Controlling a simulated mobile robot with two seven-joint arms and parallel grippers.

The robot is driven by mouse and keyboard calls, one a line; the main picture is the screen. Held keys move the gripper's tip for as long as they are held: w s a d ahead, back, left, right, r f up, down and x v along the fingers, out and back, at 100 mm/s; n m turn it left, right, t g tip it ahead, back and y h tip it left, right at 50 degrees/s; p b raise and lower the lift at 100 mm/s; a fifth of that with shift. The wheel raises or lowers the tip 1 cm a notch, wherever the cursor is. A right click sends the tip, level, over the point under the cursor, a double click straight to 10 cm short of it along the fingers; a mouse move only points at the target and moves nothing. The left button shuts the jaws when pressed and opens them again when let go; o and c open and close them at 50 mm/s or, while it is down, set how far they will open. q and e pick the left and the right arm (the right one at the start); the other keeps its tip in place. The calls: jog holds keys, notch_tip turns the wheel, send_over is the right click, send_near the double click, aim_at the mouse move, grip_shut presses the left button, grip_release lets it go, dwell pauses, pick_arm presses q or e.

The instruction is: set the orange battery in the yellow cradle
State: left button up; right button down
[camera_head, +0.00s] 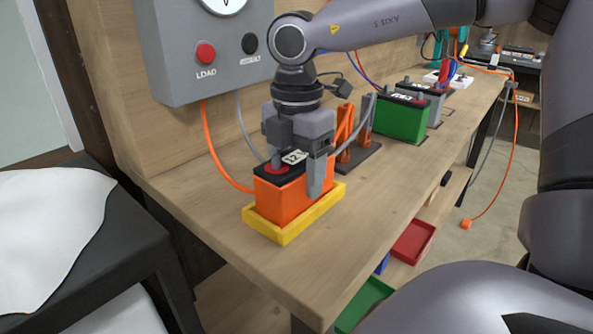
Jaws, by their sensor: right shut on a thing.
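The orange battery (281,201) stands upright within the rim of the yellow cradle (285,235), near the left end of the wooden bench. Its black top carries a red terminal and a white label. My right gripper (296,176) is over the battery from above, shut on it, with one finger visible down its right side. The other finger is mostly hidden. Whether the battery's underside rests on the cradle floor cannot be seen. My left gripper is not in view.
A grey tester box (213,60) with a red LOAD button hangs behind the cradle. Orange-handled clamps (347,135) stand close to the right, then a green battery (402,118) and a grey one (428,98). The front bench top (345,235) is clear.

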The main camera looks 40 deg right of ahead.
aim_at(296, 156)
jog(key=shift+c, duration=0.7)
grip_release()
jog(key=shift+r, duration=0.1)
jog(key=shift+f, duration=0.2)
notch_tip(296, 156, up, 7)
jog(key=shift+f+p, duration=0.1)
jog(key=shift+p, duration=0.35)
jog(key=shift+r, duration=0.35)
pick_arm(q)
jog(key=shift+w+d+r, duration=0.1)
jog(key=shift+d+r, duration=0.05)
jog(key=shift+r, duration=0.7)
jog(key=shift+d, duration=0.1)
